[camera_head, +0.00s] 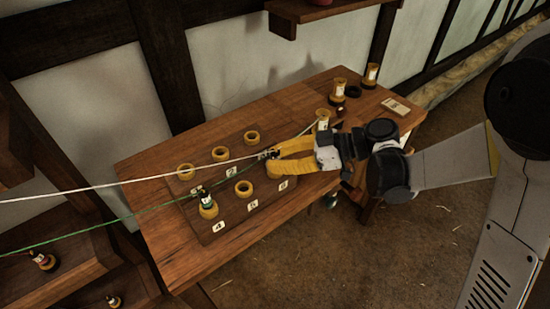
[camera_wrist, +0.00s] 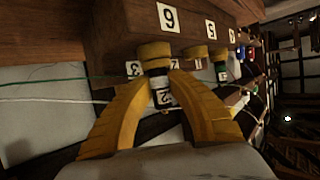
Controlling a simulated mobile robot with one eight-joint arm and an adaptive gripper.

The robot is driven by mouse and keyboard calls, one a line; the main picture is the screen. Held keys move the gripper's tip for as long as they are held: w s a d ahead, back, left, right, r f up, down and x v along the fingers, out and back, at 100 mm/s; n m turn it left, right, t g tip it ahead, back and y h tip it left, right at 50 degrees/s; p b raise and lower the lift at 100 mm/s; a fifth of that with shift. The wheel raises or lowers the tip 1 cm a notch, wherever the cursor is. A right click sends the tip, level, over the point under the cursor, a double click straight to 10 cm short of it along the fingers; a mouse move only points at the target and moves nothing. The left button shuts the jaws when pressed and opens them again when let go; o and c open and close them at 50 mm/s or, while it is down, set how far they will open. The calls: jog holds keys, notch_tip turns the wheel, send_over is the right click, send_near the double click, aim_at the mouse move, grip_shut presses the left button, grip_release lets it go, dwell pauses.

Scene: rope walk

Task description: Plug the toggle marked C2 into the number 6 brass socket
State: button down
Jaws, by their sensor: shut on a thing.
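My gripper (camera_head: 275,162) has its yellow fingers shut on a dark toggle with a white label. In the wrist view the toggle (camera_wrist: 159,85) stands between the fingertips; its label shows a 2, the rest unclear. The number 6 brass socket (camera_wrist: 154,50) lies directly in line with the toggle's end, beside the 6 label (camera_wrist: 170,17). Toggle and socket look touching or nearly so; I cannot tell whether it is seated. In the head view my fingers hide socket 6, and its label (camera_head: 283,185) shows in front of them. A white cord (camera_head: 130,181) runs from the left to the toggle.
The socket board (camera_head: 222,230) lies on a wooden table (camera_head: 145,168). Socket 4 (camera_head: 209,211) holds a toggle; a green cord (camera_head: 110,221) passes there. Socket 5 (camera_head: 243,188) and the back-row sockets are empty. Bottle-like pieces (camera_head: 339,90) stand at the table's right end.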

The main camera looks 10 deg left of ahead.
jog(key=shift+f, duration=0.15)
jog(key=c, duration=1.6)
grip_release()
jog(key=p+v, duration=0.2)
jog(key=v, duration=0.9)
